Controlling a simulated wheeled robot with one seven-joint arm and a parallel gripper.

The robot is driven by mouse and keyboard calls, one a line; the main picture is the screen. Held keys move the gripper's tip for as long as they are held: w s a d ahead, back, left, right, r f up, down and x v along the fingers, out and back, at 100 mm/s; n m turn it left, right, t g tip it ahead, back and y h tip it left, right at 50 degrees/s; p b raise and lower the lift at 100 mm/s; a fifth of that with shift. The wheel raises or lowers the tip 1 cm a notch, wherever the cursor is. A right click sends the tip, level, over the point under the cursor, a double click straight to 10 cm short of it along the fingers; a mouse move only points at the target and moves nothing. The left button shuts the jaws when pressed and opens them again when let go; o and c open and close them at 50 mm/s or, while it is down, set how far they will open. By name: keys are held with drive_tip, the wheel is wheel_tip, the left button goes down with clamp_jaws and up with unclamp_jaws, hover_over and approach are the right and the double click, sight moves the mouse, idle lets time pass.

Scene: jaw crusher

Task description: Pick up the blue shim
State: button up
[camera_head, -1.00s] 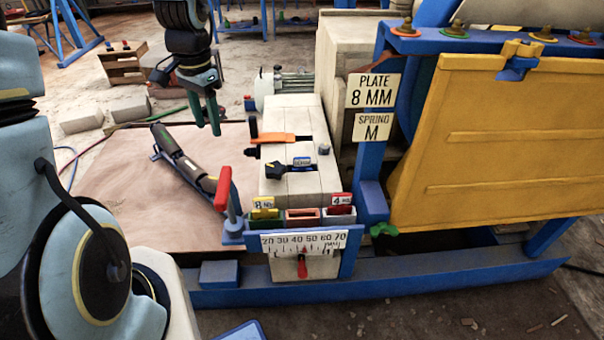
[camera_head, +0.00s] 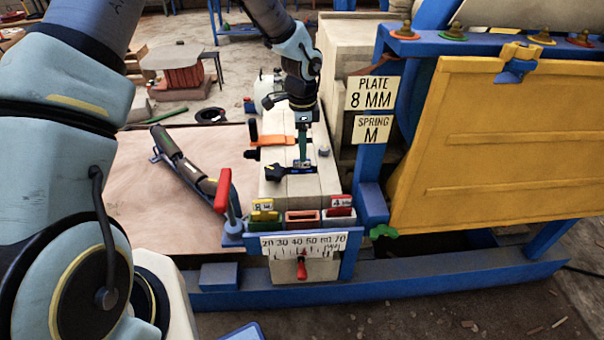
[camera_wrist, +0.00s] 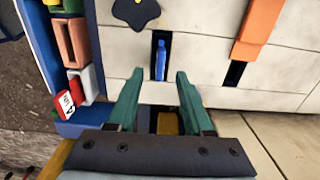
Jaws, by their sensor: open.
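The blue shim (camera_wrist: 161,60) stands in a narrow dark slot in the pale block (camera_wrist: 205,65) in the wrist view. In the head view a small blue piece (camera_head: 303,163) shows on the block top, partly hidden by my gripper. My gripper (camera_wrist: 158,76) is open, its two green fingers apart and empty. In the wrist view the shim appears between and just beyond the fingertips. In the head view my gripper (camera_head: 303,152) points down over the block, close above the slot. I cannot tell the exact height gap.
A black knob (camera_head: 276,171) and an orange lever (camera_head: 271,140) sit close by on the block. Small coloured bins (camera_head: 302,217) line its front, beside a red-handled lever (camera_head: 223,190). The blue frame and yellow panel (camera_head: 500,140) stand at right. The brown board at left has bare room.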

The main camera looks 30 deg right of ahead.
wheel_tip(320, 180, down, 5)
drive_tip(key=shift+p, duration=0.65)
drive_tip(key=shift+c, duration=0.3)
clamp_jaws()
drive_tip(key=shift+r, duration=0.1)
idle(0.5)
